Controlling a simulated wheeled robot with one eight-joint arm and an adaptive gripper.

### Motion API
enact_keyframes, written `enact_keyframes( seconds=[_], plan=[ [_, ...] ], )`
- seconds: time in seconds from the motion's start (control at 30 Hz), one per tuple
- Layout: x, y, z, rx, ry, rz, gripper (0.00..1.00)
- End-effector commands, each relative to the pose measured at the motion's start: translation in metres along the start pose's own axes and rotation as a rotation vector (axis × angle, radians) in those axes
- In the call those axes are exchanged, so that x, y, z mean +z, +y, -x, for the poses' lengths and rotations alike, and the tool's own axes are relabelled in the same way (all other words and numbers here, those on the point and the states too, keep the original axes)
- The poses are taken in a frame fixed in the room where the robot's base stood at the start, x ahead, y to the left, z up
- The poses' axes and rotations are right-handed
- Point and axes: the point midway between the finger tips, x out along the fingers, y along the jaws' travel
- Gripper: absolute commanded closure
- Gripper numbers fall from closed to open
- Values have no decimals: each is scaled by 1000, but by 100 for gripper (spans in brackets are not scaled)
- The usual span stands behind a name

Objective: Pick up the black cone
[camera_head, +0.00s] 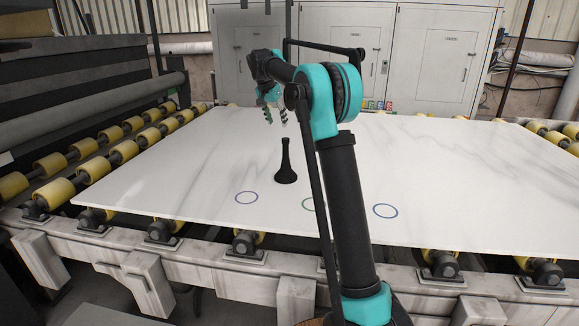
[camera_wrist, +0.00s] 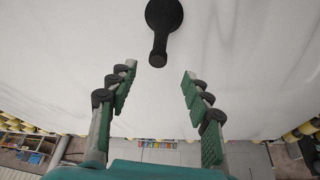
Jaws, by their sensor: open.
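The black cone (camera_head: 286,168) stands upright on the white stone slab (camera_head: 180,185), with a wide round base and a narrow top. In the wrist view the cone (camera_wrist: 162,25) is at the top centre, its narrow end pointing down the picture toward the space between the fingers. My gripper (camera_head: 276,116) is above the slab, above and behind the cone in the head view. In the wrist view my gripper (camera_wrist: 157,80) has its two green-padded fingers wide apart, with nothing between them. The cone is apart from both fingers.
A blue ring (camera_head: 246,198), a green ring (camera_head: 308,204) partly hidden by my arm, and another blue ring (camera_head: 385,211) mark the slab near its front edge. Yellow rollers (camera_head: 52,163) run along the left side.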

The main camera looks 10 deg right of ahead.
Motion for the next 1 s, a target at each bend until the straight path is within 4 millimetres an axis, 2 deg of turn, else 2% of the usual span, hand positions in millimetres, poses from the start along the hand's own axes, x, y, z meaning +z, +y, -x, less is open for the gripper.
enact_keyframes(
  seconds=[0.53, 0.7, 0.87, 1.0],
  plan=[
    [-1, 0, -100, -1, 0, -1, 50],
    [0, 1, -116, -1, 0, 0, 50],
    [-1, 0, -122, -1, 0, 0, 50],
    [-2, 0, -137, 0, 0, 0, 50]
  ],
)
